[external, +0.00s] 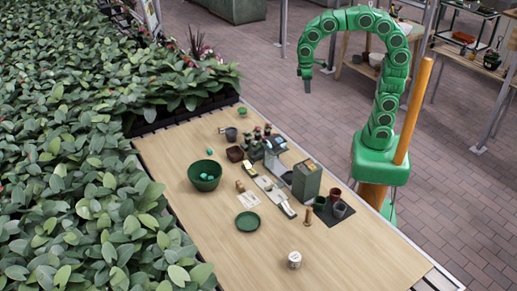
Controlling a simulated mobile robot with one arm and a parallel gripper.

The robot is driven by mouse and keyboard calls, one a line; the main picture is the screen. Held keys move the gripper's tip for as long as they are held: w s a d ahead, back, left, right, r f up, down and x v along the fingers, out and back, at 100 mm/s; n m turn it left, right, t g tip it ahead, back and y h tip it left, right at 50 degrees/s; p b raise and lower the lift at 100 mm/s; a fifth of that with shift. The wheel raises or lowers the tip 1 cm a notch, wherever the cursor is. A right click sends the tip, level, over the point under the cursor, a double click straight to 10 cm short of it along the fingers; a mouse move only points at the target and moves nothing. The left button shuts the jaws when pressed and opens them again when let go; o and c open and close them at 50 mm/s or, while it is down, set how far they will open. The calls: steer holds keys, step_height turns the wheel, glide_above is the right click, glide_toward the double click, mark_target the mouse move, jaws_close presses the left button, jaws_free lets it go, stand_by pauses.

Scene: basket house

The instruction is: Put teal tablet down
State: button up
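My green arm arches over from the right, and my gripper (307,86) hangs pointing down, high beyond the far edge of the wooden table (320,265). It is too small to tell whether its fingers are open or shut, or whether they hold anything. I cannot make out for certain which thing is the teal tablet. A small teal piece (210,151) lies on the table behind the dark green bowl (196,183). Small teal pieces (206,177) also lie inside that bowl.
A flat green plate (248,222) and a white cup (294,260) stand nearer the front. A grey-green box (306,181), dark cups (339,210) and a strip of small items crowd the middle. Dense plants (80,150) line the left. The table's near right is bare.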

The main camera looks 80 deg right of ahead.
steer(key=s+d+f, duration=0.1)
steer(key=s+f, duration=0.2)
steer(key=s, duration=0.8)
steer(key=s+d+f+m, duration=0.1)
steer(key=s+f, duration=0.2)
steer(key=s, duration=0.7)
steer(key=shift+s+d+f+m+g+y, duration=0.2)
steer(key=shift+s+d+m+g+y, duration=0.1)
steer(key=shift+s+d, duration=0.1)
